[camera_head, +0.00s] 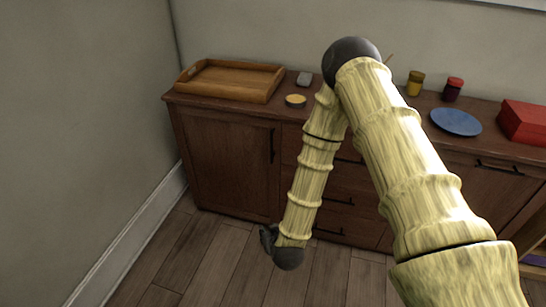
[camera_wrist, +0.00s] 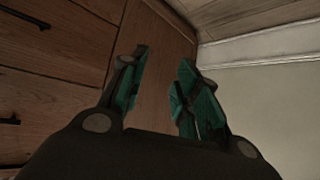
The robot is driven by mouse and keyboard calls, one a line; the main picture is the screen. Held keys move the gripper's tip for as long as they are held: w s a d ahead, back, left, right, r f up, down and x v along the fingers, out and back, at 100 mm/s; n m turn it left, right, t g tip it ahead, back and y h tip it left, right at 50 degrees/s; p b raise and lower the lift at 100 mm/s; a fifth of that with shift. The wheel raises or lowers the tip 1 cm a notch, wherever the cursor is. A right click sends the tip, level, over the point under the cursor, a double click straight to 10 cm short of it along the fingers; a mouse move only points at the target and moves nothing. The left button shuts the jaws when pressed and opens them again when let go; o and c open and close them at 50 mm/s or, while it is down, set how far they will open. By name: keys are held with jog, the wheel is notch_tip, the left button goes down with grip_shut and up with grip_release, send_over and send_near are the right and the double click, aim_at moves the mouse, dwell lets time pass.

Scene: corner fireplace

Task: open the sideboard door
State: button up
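The dark wood sideboard (camera_head: 290,165) stands along the back wall. Its left door (camera_head: 222,160) looks closed and has a black vertical handle (camera_head: 272,146) near its right edge. My gripper (camera_head: 266,237) is low in front of the sideboard, below that handle, small and partly hidden by my wrist. In the wrist view my gripper (camera_wrist: 164,60) has its two teal-padded fingers apart with nothing between them. The door panel (camera_wrist: 160,50) lies beyond the fingers, and the door handle does not show there.
Drawers with black handles (camera_head: 338,201) fill the middle, partly behind my arm. A wall (camera_head: 90,120) bounds the left.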

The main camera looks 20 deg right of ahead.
jog(key=w+d+r+m+t+h+b, duration=0.1)
jog(key=w+r+t+b, duration=0.15)
jog(key=w, duration=0.45)
jog(key=w+d+r+m+t+h+b, duration=0.1)
jog(key=w+r+t+h+b, duration=0.15)
jog(key=w, duration=0.45)
jog(key=m+t+h+b, duration=0.2)
jog(key=h+b, duration=0.2)
send_near(272, 144)
jog(key=shift+y, duration=0.25)
jog(key=x, duration=0.5)
jog(key=b+x, duration=0.1)
jog(key=x, duration=0.4)
jog(key=shift+w+d+f, duration=0.1)
jog(key=shift+w+f, duration=0.1)
jog(key=shift+w, duration=0.05)
grip_shut()
